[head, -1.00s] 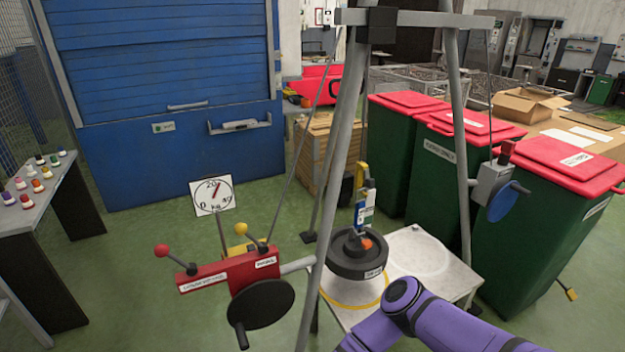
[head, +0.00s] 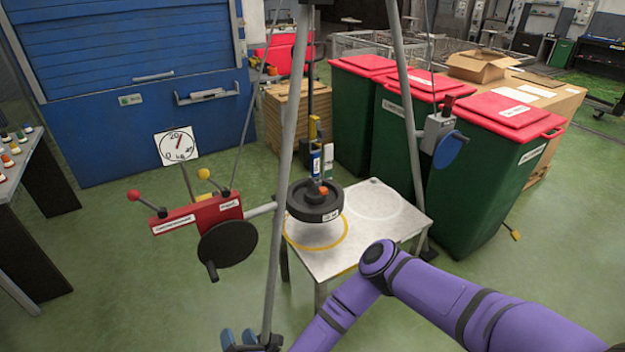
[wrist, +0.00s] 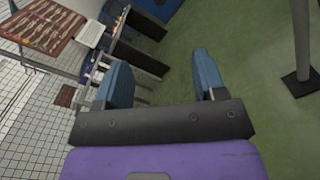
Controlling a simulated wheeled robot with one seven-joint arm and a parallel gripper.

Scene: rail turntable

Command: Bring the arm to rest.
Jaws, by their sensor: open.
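My purple arm reaches in from the lower right of the head view and bends down to the left. My gripper (head: 238,338) shows at the bottom edge of the head view, close to the lower end of a grey frame leg (head: 277,215). I cannot tell whether it touches the leg. In the wrist view my gripper (wrist: 163,85) has its two blue fingers wide apart with nothing between them. A black round weight (head: 314,205) hangs over the yellow ring on the small white table (head: 385,228), apart from my gripper.
A red winch box (head: 195,215) with a black crank disc stands left of the frame. A dial (head: 177,146) is behind it. Green bins with red lids (head: 495,165) stand at the right. A bench (head: 30,190) with small knobs is at the far left. Green floor is clear at the lower left.

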